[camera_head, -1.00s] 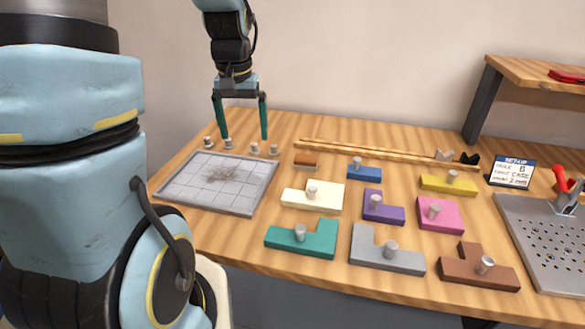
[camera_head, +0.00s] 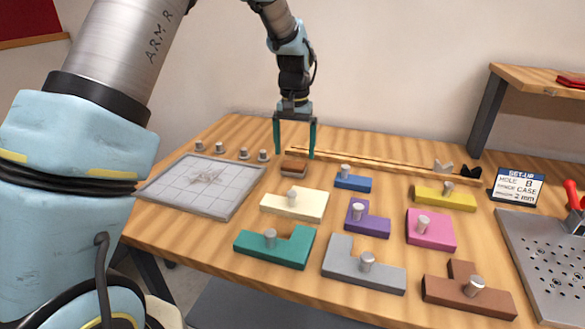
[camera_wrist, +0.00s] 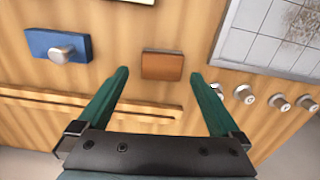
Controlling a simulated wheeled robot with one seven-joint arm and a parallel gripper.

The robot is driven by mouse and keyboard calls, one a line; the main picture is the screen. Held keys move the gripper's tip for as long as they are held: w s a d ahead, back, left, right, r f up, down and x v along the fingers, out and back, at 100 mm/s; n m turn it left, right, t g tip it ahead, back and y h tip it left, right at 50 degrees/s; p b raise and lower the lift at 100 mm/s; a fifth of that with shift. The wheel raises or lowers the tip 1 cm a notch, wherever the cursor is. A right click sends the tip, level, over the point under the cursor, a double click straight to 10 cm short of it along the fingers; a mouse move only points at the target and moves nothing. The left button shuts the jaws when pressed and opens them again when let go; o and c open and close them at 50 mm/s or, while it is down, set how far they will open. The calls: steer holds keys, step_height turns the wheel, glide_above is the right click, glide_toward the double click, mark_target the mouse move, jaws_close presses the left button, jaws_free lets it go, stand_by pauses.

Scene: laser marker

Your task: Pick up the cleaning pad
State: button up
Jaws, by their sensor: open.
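The cleaning pad (camera_head: 293,168) appears to be the small brown block with a paler lower layer, lying flat on the workbench. It also shows as an orange-brown rectangle in the wrist view (camera_wrist: 162,65). My gripper (camera_head: 295,155) is open and empty, pointing down above the pad. In the wrist view its two green fingertips (camera_wrist: 160,73) lie to either side of the pad with a gap on each side. I cannot tell the exact height between fingertips and pad.
A grey gridded plate (camera_head: 175,195) with a smudge lies left, with several small metal knobs (camera_head: 244,154) behind it. A blue knobbed block (camera_head: 352,184) and several other coloured blocks lie right and in front. A wooden strip (camera_head: 400,166) runs behind.

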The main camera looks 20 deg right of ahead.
mark_target(293, 165)
steer(key=shift+w+a+f+p, duration=0.1)
steer(key=shift+f+p, duration=0.45)
steer(key=shift+f, duration=0.8)
steer(key=shift+a+f+p, duration=0.1)
steer(key=shift+f+p, duration=0.4)
steer(key=shift+f, duration=0.85)
steer(key=c, duration=1.2)
steer(key=shift+d+r, duration=0.1)
step_height(293, 165, up, 10)
steer(key=b, duration=0.2)
steer(key=o, duration=0.8)
steer(key=c, duration=0.6)
